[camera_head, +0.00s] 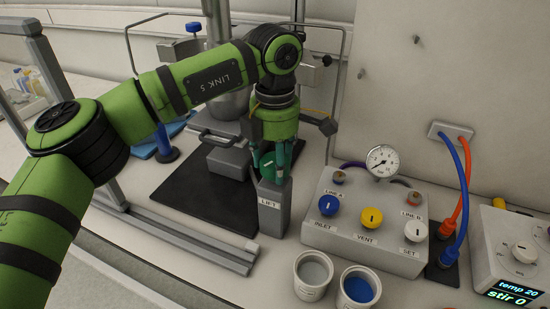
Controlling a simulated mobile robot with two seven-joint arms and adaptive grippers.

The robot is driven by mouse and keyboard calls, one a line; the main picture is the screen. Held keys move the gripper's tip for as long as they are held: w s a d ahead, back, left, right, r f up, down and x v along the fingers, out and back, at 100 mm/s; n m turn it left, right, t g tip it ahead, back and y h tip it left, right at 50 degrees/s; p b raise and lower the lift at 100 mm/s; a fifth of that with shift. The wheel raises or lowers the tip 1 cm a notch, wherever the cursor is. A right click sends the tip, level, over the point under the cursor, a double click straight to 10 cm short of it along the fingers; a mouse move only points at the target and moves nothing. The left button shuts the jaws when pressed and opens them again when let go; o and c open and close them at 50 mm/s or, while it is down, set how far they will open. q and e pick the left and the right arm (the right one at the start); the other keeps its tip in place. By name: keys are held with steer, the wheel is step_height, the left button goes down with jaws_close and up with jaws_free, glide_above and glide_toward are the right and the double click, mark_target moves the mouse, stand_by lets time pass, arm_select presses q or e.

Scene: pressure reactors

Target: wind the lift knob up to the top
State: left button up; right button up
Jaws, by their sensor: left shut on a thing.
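The grey post labelled LIFT (273,215) stands at the front edge of the black mat, near the middle of the view. My left gripper (274,168) points down over its top and is shut on the lift knob there. The fingers and the green wrist hide most of the knob, so its turn cannot be read. Behind the arm, a metal vessel (229,104) shows in part above a grey clamp block. My right gripper is not in view.
To the right stands a valve box (365,248) with coloured knobs and a round gauge (382,161). Two cups, a white one (313,275) and one with blue contents (358,289), stand in front. A stirrer unit (515,250) is at far right. A metal frame bar (190,240) lies at left.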

mark_target(275, 161)
arm_select(q)
steer(key=m, duration=0.6)
steer(key=shift+f+p, duration=0.15)
steer(key=shift+p, duration=0.15)
steer(key=m, duration=0.6)
steer(key=shift+m, duration=0.4)
steer(key=o, duration=1.2)
steer(key=shift+c, duration=0.2)
steer(key=shift+r, duration=0.3)
step_height(275, 161, up, 12)
steer(key=shift+f, duration=0.2)
steer(key=shift+f, duration=0.1)
